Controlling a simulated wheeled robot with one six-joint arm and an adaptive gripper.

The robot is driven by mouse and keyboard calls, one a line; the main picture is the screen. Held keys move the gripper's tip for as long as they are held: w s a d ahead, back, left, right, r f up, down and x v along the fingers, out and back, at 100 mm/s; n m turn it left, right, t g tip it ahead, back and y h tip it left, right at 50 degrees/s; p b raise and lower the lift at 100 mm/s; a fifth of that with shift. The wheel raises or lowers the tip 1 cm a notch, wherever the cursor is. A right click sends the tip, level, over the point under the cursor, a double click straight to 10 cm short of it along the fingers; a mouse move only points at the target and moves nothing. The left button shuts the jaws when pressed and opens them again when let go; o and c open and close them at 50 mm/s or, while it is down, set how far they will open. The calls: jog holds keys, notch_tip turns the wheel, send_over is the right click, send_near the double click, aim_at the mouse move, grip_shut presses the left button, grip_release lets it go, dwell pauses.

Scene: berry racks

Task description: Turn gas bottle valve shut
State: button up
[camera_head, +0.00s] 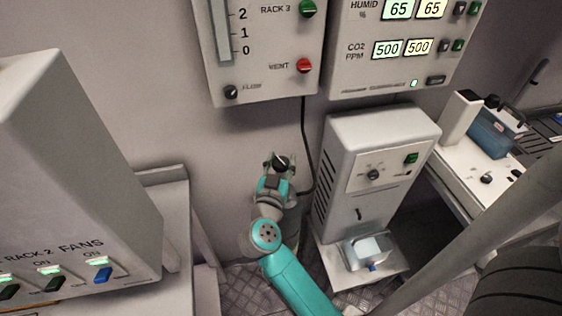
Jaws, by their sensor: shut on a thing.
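My gripper (279,163) is near the back wall, below the flow meter panel. Its fingers sit either side of a small black knob (281,163), which looks like the gas bottle valve, and are shut on it. A light mark shows on the knob's face. The finger contact is too small to see in detail.
A grey flow panel (265,85) with a red vent button hangs above. A black cable (304,140) runs down beside my gripper. A grey cabinet unit (385,140) stands right, the rack fans box (70,150) left. Bare wall lies left of my gripper.

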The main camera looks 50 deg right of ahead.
jog(key=shift+n+t+y, duration=2.1)
jog(key=shift+t, duration=0.4)
jog(key=shift+n+t+y, duration=0.4)
jog(key=shift+y, duration=0.1)
jog(key=o, duration=1.2)
jog(key=shift+c, duration=0.2)
jog(key=v, duration=1.2)
